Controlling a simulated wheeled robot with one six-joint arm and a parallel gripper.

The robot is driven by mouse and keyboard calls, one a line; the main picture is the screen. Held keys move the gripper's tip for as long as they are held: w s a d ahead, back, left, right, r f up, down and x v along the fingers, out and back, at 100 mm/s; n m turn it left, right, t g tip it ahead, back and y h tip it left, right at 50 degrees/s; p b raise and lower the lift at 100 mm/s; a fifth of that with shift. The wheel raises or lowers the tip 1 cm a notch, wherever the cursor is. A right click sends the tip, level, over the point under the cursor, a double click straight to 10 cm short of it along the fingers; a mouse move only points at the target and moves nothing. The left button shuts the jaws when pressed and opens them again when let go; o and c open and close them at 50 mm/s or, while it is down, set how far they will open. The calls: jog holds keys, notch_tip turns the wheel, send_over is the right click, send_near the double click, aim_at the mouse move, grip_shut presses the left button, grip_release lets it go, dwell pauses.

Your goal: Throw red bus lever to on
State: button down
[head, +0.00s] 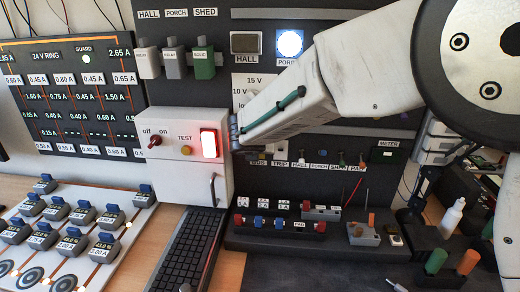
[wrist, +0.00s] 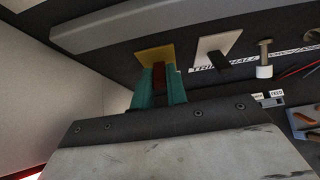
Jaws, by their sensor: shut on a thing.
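In the wrist view the red bus lever (wrist: 159,76) stands in front of a yellow plate (wrist: 155,55) on the dark panel. The green fingers of my gripper (wrist: 159,90) are closed around it, one on each side. Most of the lever is hidden between the fingers, and I cannot tell whether it is at on or off. In the head view my gripper (head: 235,134) reaches the panel just right of the white box and above the BUS label (head: 258,161). The bus lever is hidden there.
A black trip lever on a white plate (wrist: 217,48) is close to the right of my fingers. A peg-like switch (wrist: 264,58) stands farther right. The white box (head: 180,175), with a red off/on switch (head: 155,141) and lit red button (head: 209,143), is close on the left.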

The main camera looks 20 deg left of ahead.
jog(key=shift+w+r, duration=0.1)
jog(key=shift+r, duration=0.05)
jog(key=c, duration=1.4)
grip_release()
jog(key=shift+d, duration=0.1)
jog(key=v, duration=0.7)
jog(key=shift+s, duration=0.4)
jog(key=shift+r, duration=0.15)
